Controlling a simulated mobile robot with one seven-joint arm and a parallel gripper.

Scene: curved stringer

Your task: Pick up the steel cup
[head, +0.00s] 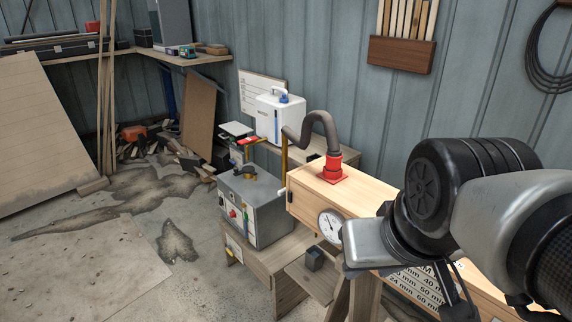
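I cannot make out a steel cup in the head view. My arm fills the right side, with a black round joint and grey links in front of the wooden box. I cannot pick out my gripper's fingertips, so its opening and contents do not show. Thin dark parts hang under the arm at the lower right, but I cannot tell what they are. The arm hides part of the bench area behind it.
A wooden steam box (335,192) with a red hose fitting (333,168) and a round gauge (330,225) stands at centre right. A grey metal box (254,207) sits on a wooden stand (268,262) beside it. A white steamer (280,116) stands behind. The floor at left is mostly open.

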